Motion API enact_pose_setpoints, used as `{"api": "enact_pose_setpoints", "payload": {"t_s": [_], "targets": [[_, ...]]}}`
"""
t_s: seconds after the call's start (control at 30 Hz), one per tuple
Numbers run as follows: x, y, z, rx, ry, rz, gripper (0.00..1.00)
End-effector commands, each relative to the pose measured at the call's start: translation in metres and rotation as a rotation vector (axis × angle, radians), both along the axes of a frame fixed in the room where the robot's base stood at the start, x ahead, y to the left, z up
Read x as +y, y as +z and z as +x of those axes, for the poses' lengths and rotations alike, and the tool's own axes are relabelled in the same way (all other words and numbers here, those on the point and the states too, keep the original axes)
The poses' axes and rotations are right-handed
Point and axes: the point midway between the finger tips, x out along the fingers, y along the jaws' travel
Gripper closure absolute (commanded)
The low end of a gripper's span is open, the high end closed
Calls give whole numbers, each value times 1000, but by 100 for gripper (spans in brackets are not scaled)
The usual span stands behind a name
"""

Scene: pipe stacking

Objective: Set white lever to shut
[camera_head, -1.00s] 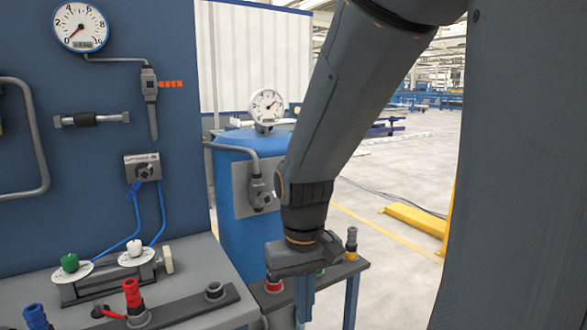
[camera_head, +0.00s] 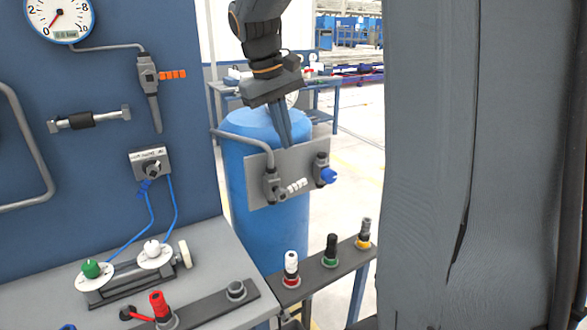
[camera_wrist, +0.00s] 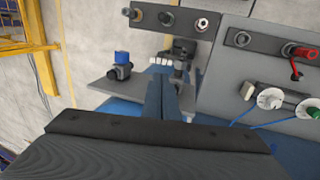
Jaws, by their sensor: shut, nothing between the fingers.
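The white ribbed lever (camera_head: 297,186) sticks out to the right, tilted slightly up, from a dark valve (camera_head: 274,188) on the grey plate (camera_head: 256,163) at the blue tank. My gripper (camera_head: 284,143) points down in front of the tank's upper part, above the white lever in the picture, its fingers shut and empty. In the wrist view the white lever (camera_wrist: 160,60) shows just beyond the fingertips (camera_wrist: 162,84). No contact is visible; the exact gap cannot be told.
A blue-handled valve (camera_head: 328,175) sits right of the white lever on the same plate. A pipe (camera_head: 245,137) runs into the lever's valve. Below, a rail (camera_head: 315,268) holds upright white, black and grey connectors. An orange lever (camera_head: 172,75) is on the blue panel.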

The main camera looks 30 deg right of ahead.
Motion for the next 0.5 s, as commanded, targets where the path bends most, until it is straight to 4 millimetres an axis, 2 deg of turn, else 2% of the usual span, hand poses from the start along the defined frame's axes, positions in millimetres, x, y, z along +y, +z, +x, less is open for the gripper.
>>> {"api": "enact_pose_setpoints", "payload": {"t_s": [0.3, 0.5], "targets": [[-15, -61, -1, 4, 0, 1, 100], [-22, -90, 0, 2, 1, 1, 100]]}}
